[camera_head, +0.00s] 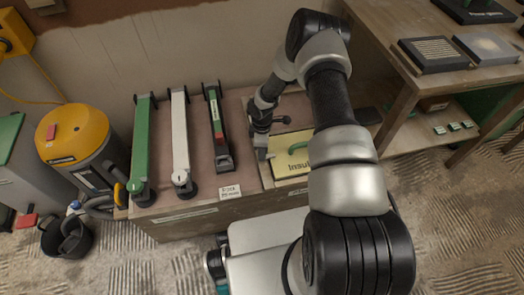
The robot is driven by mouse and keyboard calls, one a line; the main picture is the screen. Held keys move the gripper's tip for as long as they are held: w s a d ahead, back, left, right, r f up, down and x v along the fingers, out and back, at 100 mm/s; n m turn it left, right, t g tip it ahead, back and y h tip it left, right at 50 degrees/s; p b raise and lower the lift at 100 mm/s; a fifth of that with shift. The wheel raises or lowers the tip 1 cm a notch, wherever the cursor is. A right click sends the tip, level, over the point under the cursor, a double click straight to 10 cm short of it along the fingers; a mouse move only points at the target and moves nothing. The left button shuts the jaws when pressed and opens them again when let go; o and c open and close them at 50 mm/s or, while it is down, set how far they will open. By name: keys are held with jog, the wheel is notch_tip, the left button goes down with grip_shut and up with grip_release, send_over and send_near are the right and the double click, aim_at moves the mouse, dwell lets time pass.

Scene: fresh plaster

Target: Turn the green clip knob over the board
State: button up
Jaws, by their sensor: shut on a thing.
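A yellow board (286,168) with partly readable black lettering lies flat on the right part of the low bench. A curved green piece (298,147) shows on its far part, partly behind my arm. My gripper (261,151) reaches down at the board's left edge, to the left of the green piece and apart from it. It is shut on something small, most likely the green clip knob. The knob itself is hidden by the fingers, so its turn angle cannot be told.
Green, white and dark long-handled tools (180,140) lie on the bench left of my gripper, the dark one close by. A small label (230,192) stands at the front edge. A wooden table (400,95) stands right; a yellow-topped vacuum (75,135) stands left.

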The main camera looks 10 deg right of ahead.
dwell(0.4)
jog(key=o, duration=1)
jog(key=shift+o, duration=0.2)
jog(key=shift+r, duration=0.1)
notch_tip(320, 180, up, 17)
jog(key=p, duration=0.5)
jog(key=shift+r, duration=0.15)
